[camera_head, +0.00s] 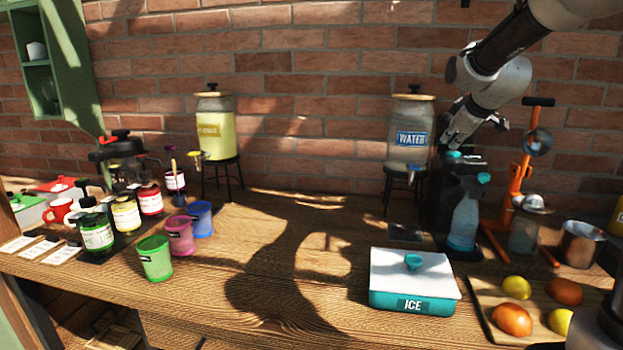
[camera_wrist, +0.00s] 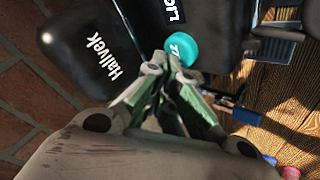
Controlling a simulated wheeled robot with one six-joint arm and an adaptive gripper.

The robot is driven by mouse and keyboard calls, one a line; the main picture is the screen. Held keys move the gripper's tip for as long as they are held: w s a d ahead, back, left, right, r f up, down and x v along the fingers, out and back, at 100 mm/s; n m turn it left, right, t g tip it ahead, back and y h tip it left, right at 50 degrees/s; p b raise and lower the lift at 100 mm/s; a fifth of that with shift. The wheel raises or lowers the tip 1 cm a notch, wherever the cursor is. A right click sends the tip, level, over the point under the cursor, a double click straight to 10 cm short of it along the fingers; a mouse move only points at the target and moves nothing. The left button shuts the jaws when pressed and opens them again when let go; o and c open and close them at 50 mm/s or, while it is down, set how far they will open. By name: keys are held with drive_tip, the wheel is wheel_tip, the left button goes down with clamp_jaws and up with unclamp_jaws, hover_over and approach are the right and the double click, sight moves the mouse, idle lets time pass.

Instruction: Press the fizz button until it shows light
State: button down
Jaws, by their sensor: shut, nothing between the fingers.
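The fizz button is a round teal cap (camera_wrist: 182,48) with partly covered white lettering, on the black machine (camera_wrist: 90,45) in the wrist view. In the head view the teal cap (camera_head: 453,156) shows on top of the black machine (camera_head: 441,207). My gripper (camera_wrist: 166,62) is shut and empty. Its fingertips are right at the near edge of the button and overlap it in the wrist view; I cannot tell whether they touch. In the head view my gripper (camera_head: 448,142) is just above the machine's top. The button shows no clear glow.
A teal spray bottle (camera_head: 465,222) stands in front of the machine. The water dispenser (camera_head: 409,140) is to its left, an orange press (camera_head: 521,170) to its right. A teal ice box (camera_head: 413,283) stands in front. The middle of the table is clear.

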sight(450, 152)
drive_tip(key=shift+r, duration=0.1)
drive_tip(key=shift+r, duration=3)
